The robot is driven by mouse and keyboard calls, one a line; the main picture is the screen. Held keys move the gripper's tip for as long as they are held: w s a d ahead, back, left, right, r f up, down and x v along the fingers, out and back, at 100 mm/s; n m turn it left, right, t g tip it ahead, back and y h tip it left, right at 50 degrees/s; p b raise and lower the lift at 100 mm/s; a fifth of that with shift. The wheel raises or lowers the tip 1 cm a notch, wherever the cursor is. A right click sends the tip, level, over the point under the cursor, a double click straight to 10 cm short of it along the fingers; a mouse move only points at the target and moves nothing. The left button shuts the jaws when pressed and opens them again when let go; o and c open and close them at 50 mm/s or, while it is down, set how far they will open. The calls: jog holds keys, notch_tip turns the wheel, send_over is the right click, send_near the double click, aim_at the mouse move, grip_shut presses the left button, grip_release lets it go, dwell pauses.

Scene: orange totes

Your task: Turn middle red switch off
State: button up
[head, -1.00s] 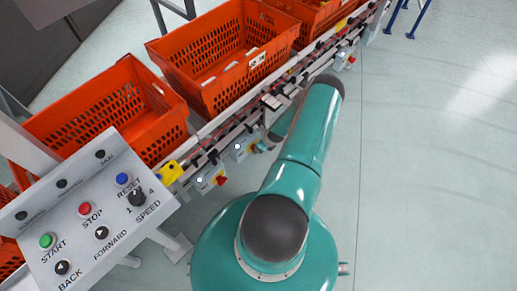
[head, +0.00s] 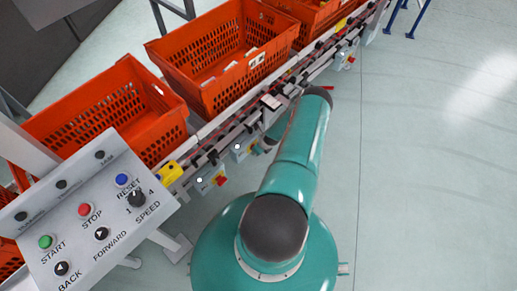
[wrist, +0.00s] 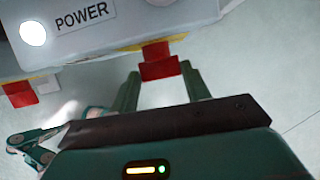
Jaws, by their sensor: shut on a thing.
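The red switch (wrist: 157,52) hangs under the edge of a grey control box (wrist: 120,22) marked POWER in the wrist view. My gripper (wrist: 160,72) has one green finger on each side of the switch's lower part and is shut on it. In the head view the middle control box (head: 242,148) is on the conveyor's side rail. There my arm's end is beside this box, and the fingers and the held switch are too small or hidden to make out.
Another red switch (wrist: 18,93) shows at the left of the wrist view. Orange totes (head: 225,75) stand on the conveyor (head: 215,128). A button panel (head: 75,240) stands at lower left. A nearer box (head: 209,180) has a red switch. The floor at right is clear.

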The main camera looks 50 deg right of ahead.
jog(key=shift+a, duration=0.1)
jog(key=shift+w+a+f+n+h, duration=0.1)
jog(key=shift+a+f+n+h, duration=0.4)
jog(key=shift+h, duration=1.8)
jog(key=shift+a+f+n+h, duration=0.15)
jog(key=shift+a+n+h, duration=0.4)
jog(key=shift+h, duration=1.75)
jog(key=shift+w+a+f+n+h, duration=0.1)
jog(key=shift+a+f+n+h, duration=0.45)
jog(key=shift+h, duration=1.75)
jog(key=shift+d+r, duration=0.2)
jog(key=shift+d, duration=0.2)
jog(key=o, duration=1)
jog(key=shift+a, duration=0.15)
